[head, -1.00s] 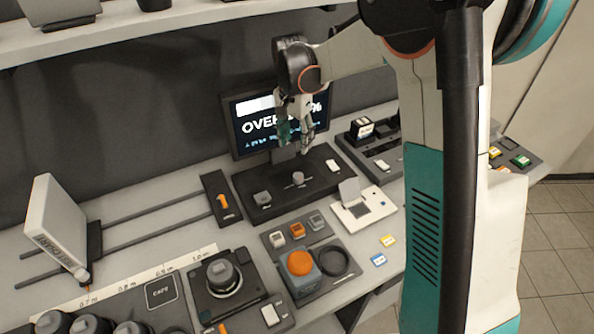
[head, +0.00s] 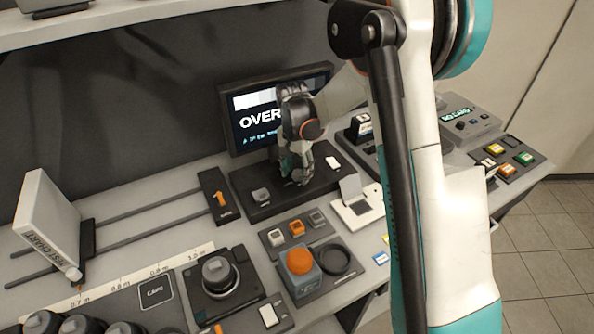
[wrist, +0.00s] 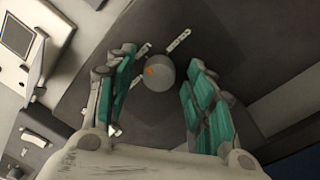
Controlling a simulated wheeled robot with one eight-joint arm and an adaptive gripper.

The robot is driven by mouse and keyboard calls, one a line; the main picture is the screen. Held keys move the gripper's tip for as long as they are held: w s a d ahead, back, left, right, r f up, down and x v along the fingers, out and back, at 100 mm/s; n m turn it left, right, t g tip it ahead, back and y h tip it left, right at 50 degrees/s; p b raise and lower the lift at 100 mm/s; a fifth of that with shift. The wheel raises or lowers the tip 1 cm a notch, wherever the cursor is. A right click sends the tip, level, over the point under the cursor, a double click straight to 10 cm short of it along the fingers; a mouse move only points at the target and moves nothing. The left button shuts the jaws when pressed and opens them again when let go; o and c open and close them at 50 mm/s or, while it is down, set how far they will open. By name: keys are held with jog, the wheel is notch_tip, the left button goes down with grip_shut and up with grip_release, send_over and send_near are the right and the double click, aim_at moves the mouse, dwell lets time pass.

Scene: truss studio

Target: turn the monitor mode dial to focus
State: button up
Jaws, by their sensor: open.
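The monitor (head: 255,122) shows "OVER" on its screen in the head view, partly hidden by my arm. Its dark base panel (head: 262,208) carries small controls. In the wrist view a round grey dial (wrist: 160,74) with an orange mark sits on the dark panel (wrist: 100,73), with light label strips beside it. My gripper (wrist: 155,98) is open, with one teal-padded finger on each side of the dial and a gap to both. In the head view my gripper (head: 297,180) is low over the panel and hides the dial.
A white switch (head: 333,163) is right of my gripper on the panel. A white flip-lid box (head: 355,205) stands front right. A card (wrist: 38,68) rises near the left finger.

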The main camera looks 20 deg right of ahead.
jog(key=c, duration=1.1)
jog(key=shift+n, duration=0.3)
jog(key=n+b, duration=0.1)
jog(key=n, duration=0.5)
jog(key=shift+s, duration=0.1)
jog(key=n, duration=0.7)
jog(key=shift+t+b, duration=0.3)
jog(key=o, duration=1.1)
